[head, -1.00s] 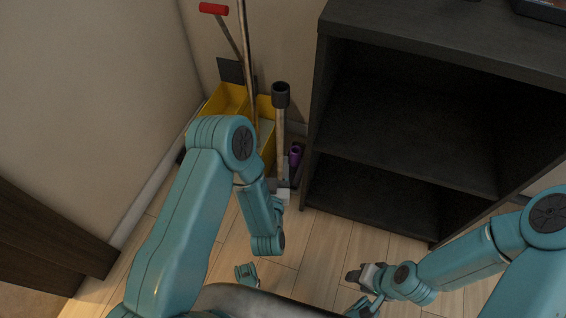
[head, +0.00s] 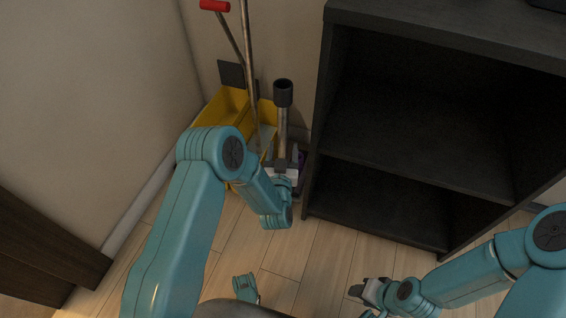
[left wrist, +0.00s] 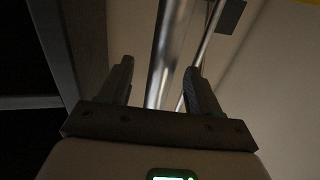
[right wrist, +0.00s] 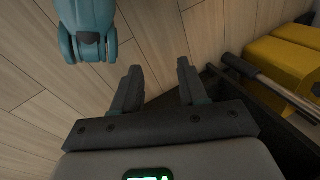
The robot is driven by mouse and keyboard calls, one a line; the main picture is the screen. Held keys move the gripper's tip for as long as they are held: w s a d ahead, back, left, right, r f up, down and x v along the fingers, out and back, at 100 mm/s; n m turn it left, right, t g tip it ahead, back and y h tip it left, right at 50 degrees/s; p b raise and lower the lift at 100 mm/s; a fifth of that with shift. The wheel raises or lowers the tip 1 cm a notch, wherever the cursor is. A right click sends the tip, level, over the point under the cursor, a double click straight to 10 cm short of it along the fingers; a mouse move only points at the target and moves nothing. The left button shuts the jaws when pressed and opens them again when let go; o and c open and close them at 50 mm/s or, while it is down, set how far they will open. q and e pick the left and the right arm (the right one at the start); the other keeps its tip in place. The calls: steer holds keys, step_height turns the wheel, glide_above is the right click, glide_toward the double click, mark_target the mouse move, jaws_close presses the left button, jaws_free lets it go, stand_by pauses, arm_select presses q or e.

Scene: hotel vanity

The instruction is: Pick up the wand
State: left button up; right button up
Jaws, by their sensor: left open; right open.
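The wand (head: 283,118) is a metal tube with a wide black top end. It stands nearly upright between the yellow bucket and the dark shelf unit. My left gripper (head: 282,160) is open at the lower part of the tube. In the left wrist view the wand's shiny tube (left wrist: 166,62) runs up between the two spread fingers (left wrist: 157,85), with gaps on both sides. The wand's lower end is hidden behind my gripper and arm. My right gripper (head: 356,288) is open and empty, low over the floor in front of the shelf unit.
A yellow bucket (head: 226,104) with thin poles stands in the corner, left of the wand. The dark shelf unit (head: 318,130) rises close on the right. The wood floor (head: 330,250) in front is clear.

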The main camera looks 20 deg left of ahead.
arm_select(q)
steer(key=b+x, duration=0.2)
steer(key=x, duration=0.2)
steer(key=shift+w+a+f, duration=0.1)
steer(key=shift+w+a, duration=0.15)
steer(key=shift+w, duration=0.3)
jaws_close()
arm_select(e)
steer(key=shift+w+d+f+t, duration=0.1)
steer(key=shift+w+f+t, duration=0.1)
steer(key=shift+w+f, duration=0.4)
steer(key=shift+w+d+f+t, duration=0.1)
steer(key=shift+w+f+t, duration=0.2)
steer(key=shift+f, duration=0.35)
arm_select(q)
steer(key=shift+r, duration=0.25)
